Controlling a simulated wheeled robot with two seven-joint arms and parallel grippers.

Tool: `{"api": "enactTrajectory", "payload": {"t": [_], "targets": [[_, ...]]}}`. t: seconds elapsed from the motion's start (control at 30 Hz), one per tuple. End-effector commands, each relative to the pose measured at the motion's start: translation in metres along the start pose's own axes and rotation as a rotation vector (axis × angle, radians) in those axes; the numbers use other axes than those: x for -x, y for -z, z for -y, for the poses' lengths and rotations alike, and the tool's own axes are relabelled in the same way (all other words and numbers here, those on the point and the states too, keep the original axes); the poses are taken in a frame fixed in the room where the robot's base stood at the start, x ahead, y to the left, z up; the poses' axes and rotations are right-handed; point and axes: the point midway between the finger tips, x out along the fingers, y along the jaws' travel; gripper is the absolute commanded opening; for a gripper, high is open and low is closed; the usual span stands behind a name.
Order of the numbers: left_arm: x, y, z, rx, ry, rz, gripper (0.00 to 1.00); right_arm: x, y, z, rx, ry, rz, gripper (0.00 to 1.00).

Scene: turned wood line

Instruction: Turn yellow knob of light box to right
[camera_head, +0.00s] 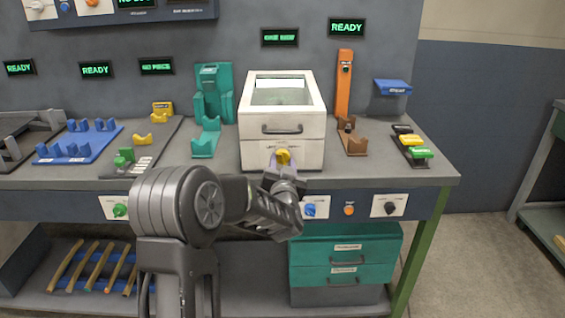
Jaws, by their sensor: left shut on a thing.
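The light box (311,119) is a white box with a greenish window on top and a dark handle on its front. It stands near the front edge of the grey workbench. Its yellow knob (283,156) is low on the front face. My left gripper (282,164) is at the knob, its fingers shut on it from the front. The fingers hide the lower part of the knob, so its exact angle is hard to tell. My right gripper is not in view.
A teal stand (213,95) is left of the box, and an orange post (344,84) with a brown cradle (352,138) is right of it. Blue knob (310,209) and black knob (389,207) sit on the bench's front rail. Teal drawers (345,245) stand below.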

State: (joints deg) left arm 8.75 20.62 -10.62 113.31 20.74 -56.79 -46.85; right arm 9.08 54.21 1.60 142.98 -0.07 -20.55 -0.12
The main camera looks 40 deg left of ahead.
Motion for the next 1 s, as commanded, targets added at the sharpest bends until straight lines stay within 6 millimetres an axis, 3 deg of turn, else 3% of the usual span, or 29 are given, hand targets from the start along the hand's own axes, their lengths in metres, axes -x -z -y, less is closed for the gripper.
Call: {"api": "enactTrajectory", "payload": {"t": [1.0], "targets": [[0.0,0.002,0.001,-0.509,-0.002,0.0,0.0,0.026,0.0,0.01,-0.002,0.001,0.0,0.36]]}}
